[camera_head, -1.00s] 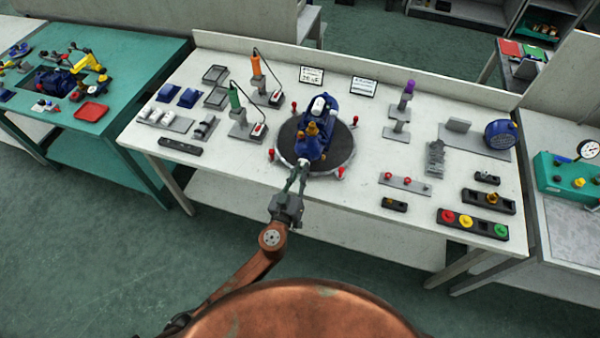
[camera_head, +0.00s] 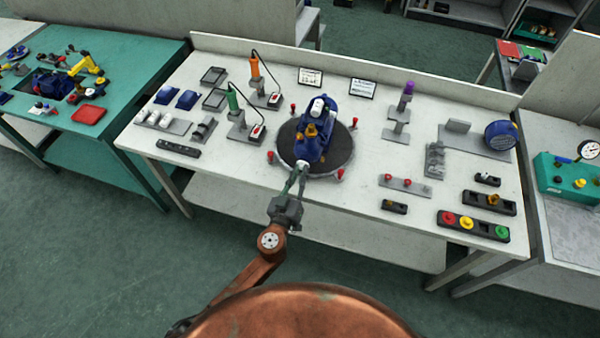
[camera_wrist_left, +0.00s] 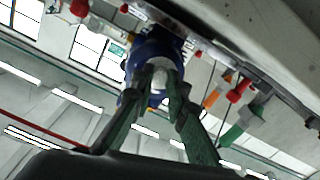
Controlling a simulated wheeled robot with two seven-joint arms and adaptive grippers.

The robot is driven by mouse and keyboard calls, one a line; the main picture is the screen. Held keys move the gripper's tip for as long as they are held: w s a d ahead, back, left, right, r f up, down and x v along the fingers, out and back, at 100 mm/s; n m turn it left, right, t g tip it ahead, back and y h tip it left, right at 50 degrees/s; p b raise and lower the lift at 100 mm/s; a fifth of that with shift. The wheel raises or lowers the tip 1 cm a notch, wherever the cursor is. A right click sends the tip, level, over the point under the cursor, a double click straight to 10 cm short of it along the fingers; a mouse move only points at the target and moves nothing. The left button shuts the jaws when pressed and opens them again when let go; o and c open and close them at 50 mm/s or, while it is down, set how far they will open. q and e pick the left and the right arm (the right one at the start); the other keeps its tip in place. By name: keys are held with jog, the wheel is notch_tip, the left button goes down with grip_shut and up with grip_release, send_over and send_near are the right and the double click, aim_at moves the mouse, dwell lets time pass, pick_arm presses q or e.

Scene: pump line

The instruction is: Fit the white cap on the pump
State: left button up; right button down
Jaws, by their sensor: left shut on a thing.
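The blue pump (camera_head: 313,145) stands on a dark round turntable (camera_head: 334,162) in the middle of the white bench, with brass-coloured parts on its near side. My left gripper (camera_head: 302,168) is at the turntable's near edge, at the pump's near end. It is shut on the white cap (camera_wrist_left: 160,75), which shows between the green fingers in the left wrist view. The blue pump body (camera_wrist_left: 155,46) is right behind the cap there. I cannot tell whether the cap touches the pump. My right gripper is not in view.
Red-topped pegs (camera_head: 340,175) ring the turntable close to my gripper. A green-handled tool (camera_head: 233,101) and an orange-handled tool (camera_head: 255,68) stand on the left. A rack with red knobs (camera_head: 405,184) and a tray of coloured buttons (camera_head: 472,225) lie on the right.

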pick_arm(q)
jog(key=shift+b, duration=0.3)
dwell(0.4)
jog(key=shift+w+d, duration=0.1)
jog(key=shift+w, duration=0.15)
dwell(0.7)
jog(key=o, duration=0.8)
jog(key=b+v, duration=0.1)
jog(key=v, duration=0.5)
dwell(0.5)
jog(key=v, duration=1.2)
